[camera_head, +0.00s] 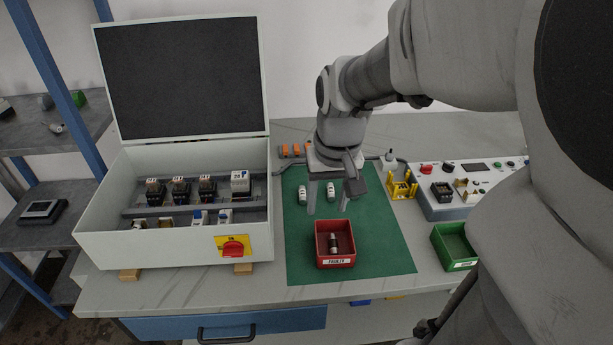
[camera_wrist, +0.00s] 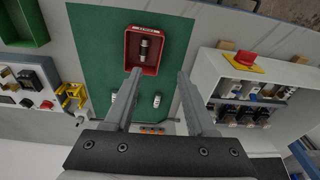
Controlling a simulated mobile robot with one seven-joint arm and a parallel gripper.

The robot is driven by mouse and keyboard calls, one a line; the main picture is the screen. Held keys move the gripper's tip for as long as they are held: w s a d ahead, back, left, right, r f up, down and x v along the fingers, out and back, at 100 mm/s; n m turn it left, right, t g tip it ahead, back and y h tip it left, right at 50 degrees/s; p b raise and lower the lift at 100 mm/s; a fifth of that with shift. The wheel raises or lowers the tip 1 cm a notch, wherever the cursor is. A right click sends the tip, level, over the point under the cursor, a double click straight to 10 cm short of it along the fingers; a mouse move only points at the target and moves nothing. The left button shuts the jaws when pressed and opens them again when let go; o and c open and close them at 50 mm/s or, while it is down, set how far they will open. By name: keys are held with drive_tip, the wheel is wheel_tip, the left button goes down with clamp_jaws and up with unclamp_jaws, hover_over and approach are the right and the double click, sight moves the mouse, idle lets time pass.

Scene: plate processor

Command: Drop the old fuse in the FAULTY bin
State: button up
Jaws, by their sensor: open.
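The red FAULTY bin (camera_head: 347,261) stands on the front part of the green mat. A dark and silver cylindrical fuse (camera_head: 333,244) lies inside it. In the wrist view the bin (camera_wrist: 133,66) and the fuse in it (camera_wrist: 144,48) show beyond the fingertips. My gripper (camera_head: 328,212) is open and empty above the mat, behind and above the bin. Its two fingers are spread wide apart in the wrist view (camera_wrist: 160,74). Two small white fuse-like pieces (camera_head: 302,195) (camera_head: 331,192) lie on the mat behind the bin.
An open grey cabinet (camera_head: 170,249) with relays and a red switch (camera_head: 233,247) stands at left. A green bin (camera_head: 455,246), a yellow holder (camera_head: 403,186) and a test panel (camera_head: 440,211) are at right. Orange pieces (camera_head: 290,151) lie at the back. The green mat (camera_head: 380,245) has bare room around the bin.

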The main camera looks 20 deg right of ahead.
drive_tip(key=s+a+r+n+t, duration=0.2)
drive_tip(key=s+a+r+t, duration=0.2)
drive_tip(key=s+a+r, duration=0.2)
drive_tip(key=s+r, duration=0.1)
drive_tip(key=s, duration=0.1)
drive_tip(key=shift+s+a+r+n, duration=0.25)
drive_tip(key=shift+s+r+n, duration=0.05)
drive_tip(key=shift+s+r, duration=0.1)
